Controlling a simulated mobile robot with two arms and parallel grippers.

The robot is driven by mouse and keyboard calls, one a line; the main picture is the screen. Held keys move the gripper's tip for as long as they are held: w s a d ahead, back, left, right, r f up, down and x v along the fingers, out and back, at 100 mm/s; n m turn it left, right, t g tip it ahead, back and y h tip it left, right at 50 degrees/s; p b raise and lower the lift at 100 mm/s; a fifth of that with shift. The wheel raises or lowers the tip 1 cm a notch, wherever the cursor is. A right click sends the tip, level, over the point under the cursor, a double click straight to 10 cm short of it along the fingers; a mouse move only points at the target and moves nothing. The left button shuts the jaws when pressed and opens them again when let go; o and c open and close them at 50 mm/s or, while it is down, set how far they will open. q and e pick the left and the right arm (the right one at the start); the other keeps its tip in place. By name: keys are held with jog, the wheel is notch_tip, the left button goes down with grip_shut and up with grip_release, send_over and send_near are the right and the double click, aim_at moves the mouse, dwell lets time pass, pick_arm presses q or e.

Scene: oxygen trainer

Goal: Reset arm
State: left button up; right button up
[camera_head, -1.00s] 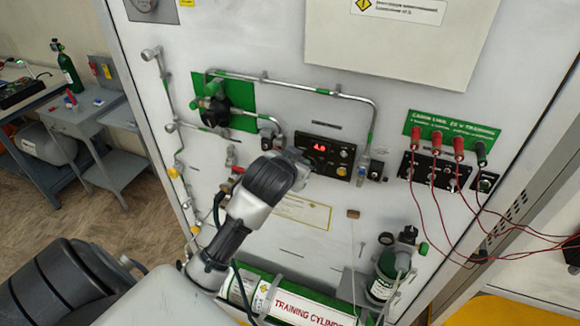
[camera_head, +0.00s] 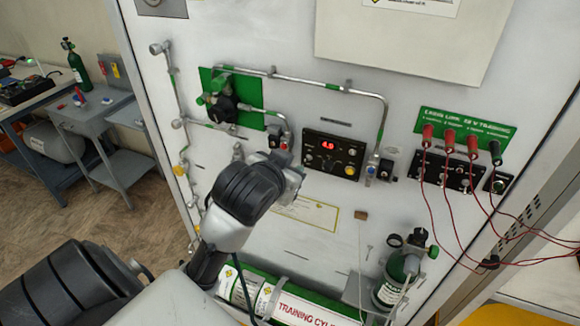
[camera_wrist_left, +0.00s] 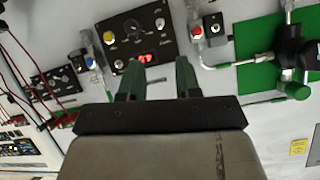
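My left arm comes in from the lower left in the head view, and its wrist is in front of the white panel (camera_head: 290,225). The left gripper (camera_wrist_left: 160,75) shows in the left wrist view with two green fingers apart and nothing between them. Beyond its fingertips is the black control box (camera_wrist_left: 135,30) with a red lit display, knobs and a yellow button. The control box also shows in the head view (camera_head: 333,155), right of my wrist. The left fingertips are mostly hidden behind the wrist in the head view. My right gripper is not seen.
A green plate with a black regulator (camera_head: 225,105) and metal pipes are on the panel. Red leads hang from red plugs (camera_head: 450,140) at the right. A training cylinder (camera_head: 290,305) lies low, beside a small green bottle (camera_head: 392,285). A grey side table (camera_head: 95,110) stands left.

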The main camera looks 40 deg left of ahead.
pick_arm(q)
jog(key=shift+f, duration=0.1)
jog(key=w+f+g+h+b, duration=0.1)
jog(key=w+f+b, duration=0.15)
jog(key=f, duration=0.85)
jog(key=w+f+g+b, duration=0.1)
jog(key=w+f+g, duration=0.15)
jog(key=f, duration=0.85)
jog(key=s+d+f+m+g+b, duration=0.1)
jog(key=s+f+b, duration=0.15)
jog(key=f, duration=0.95)
jog(key=s+d+f+m+g+b, duration=0.1)
jog(key=s+f+g, duration=0.15)
jog(key=f, duration=1.05)
jog(key=s+d+f+g+h+b, duration=0.2)
jog(key=s+d+f+b, duration=0.1)
jog(key=s+f, duration=1.5)
jog(key=s+f+g+b, duration=0.1)
jog(key=s+f, duration=0.4)
jog(key=s, duration=0.3)
jog(key=s+d+f+m+b, duration=0.1)
jog(key=s+f, duration=0.4)
jog(key=s, duration=0.4)
jog(key=shift+s+d+g, duration=0.2)
jog(key=shift+d+g, duration=0.1)
jog(key=shift+g, duration=0.1)
